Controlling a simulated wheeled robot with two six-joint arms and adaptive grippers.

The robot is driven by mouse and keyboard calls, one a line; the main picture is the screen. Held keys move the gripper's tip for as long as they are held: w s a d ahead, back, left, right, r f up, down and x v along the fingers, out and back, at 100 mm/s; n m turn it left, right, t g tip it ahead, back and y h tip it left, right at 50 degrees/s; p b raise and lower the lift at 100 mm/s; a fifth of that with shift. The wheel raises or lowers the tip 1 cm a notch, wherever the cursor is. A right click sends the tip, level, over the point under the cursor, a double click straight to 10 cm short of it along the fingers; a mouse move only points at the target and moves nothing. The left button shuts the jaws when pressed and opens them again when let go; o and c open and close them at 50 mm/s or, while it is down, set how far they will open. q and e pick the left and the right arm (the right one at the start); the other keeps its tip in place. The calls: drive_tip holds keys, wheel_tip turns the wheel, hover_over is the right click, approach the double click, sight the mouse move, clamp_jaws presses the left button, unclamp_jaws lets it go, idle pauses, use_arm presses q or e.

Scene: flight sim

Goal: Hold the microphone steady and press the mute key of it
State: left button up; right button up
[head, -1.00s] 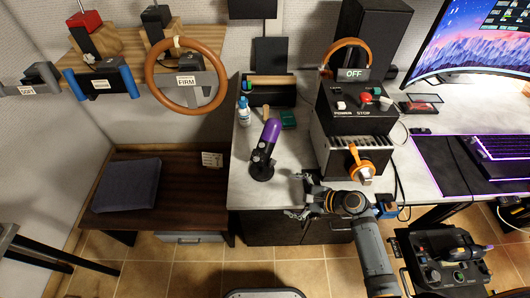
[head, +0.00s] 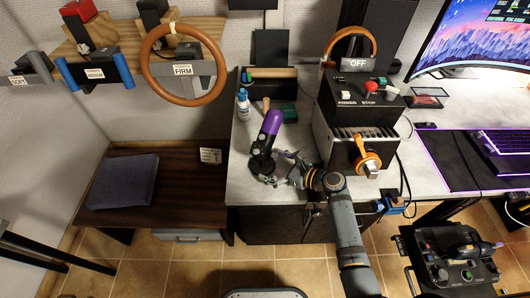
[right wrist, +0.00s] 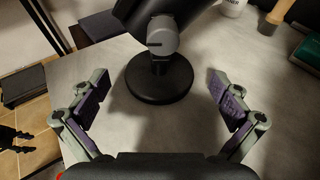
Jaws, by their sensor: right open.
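The microphone (head: 271,131) has a purple top and a dark body on a round black base, and stands tilted near the front of the grey-white desk. In the right wrist view its round base (right wrist: 160,80) and grey pivot show ahead; its upper part is cut off by the frame. My right gripper (head: 274,168) is open, low at the desk, with its fingers pointing at the base. In the right wrist view the fingers lie left and right of the base, with clear gaps to it. The mute key cannot be made out. My left gripper is not clearly seen.
A black control box (head: 362,103) marked OFF, with POWER and STOP controls, stands right of the microphone, above an orange-handled unit. A blue-white bottle (head: 242,105) and a green block (head: 288,112) stand behind the microphone. A steering wheel (head: 185,65) hangs at the left.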

drive_tip(key=shift+x, duration=1.45)
drive_tip(key=shift+r, duration=0.1)
drive_tip(key=c, duration=0.7)
use_arm(q)
clamp_jaws()
